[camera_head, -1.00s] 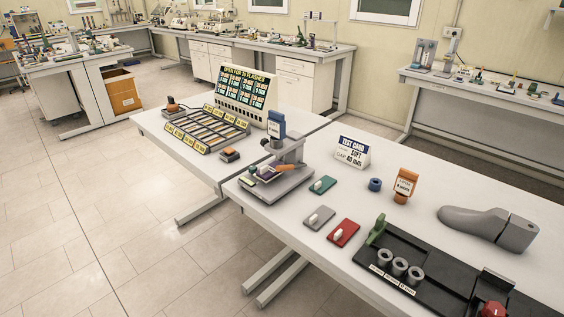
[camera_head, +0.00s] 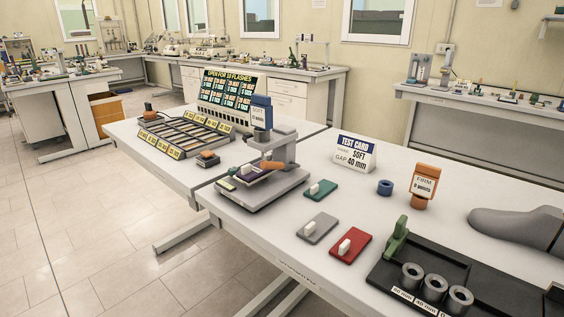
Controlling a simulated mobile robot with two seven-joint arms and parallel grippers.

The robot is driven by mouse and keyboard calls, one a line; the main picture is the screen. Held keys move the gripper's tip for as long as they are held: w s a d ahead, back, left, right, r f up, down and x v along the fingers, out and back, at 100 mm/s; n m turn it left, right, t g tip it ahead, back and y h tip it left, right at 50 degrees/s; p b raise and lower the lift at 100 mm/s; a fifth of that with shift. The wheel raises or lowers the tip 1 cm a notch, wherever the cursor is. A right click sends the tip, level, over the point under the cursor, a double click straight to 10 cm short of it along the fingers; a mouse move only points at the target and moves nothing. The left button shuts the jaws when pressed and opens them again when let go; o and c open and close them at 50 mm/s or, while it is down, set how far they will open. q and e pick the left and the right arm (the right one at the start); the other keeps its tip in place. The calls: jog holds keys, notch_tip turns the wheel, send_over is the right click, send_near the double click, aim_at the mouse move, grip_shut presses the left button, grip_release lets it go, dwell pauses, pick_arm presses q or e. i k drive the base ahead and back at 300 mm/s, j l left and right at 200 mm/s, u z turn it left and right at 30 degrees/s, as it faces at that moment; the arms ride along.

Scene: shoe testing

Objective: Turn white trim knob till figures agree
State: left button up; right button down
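The test card (camera_head: 355,153) stands on the near table and reads SOFT, GAP 40 mm. A grey bench device (camera_head: 284,150) stands to its left, with a blue labelled block (camera_head: 261,112) at its top, too small to read surely. An orange block (camera_head: 425,182) labelled FIRM, 0 points, stands right of the card. I cannot tell which part is the white trim knob; small white pegs stand on the green plate (camera_head: 328,191), the grey plate (camera_head: 309,232) and the red plate (camera_head: 358,252). Neither of my grippers is in view.
A black tray (camera_head: 492,281) with several grey rings and a green upright piece lies at the near right. A blue ring (camera_head: 385,187) and a grey shoe last (camera_head: 520,227) lie behind it. A flash board (camera_head: 228,91) and a sample rack (camera_head: 188,133) stand on the far table.

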aim_at(268, 156)
jog(key=i+j+z, duration=0.35)
jog(key=j, duration=0.3)
jog(key=i+j+z, duration=0.15)
jog(key=j, duration=0.15)
jog(key=i+j+z, duration=0.15)
jog(key=j, duration=0.2)
jog(key=j+z, duration=0.2)
jog(key=j, duration=0.2)
jog(key=i+j+z, duration=0.15)
jog(key=j, duration=0.25)
jog(key=k+j, duration=0.1)
jog(key=k, duration=0.15)
jog(key=j, duration=0.35)
jog(key=i+z, duration=0.05)
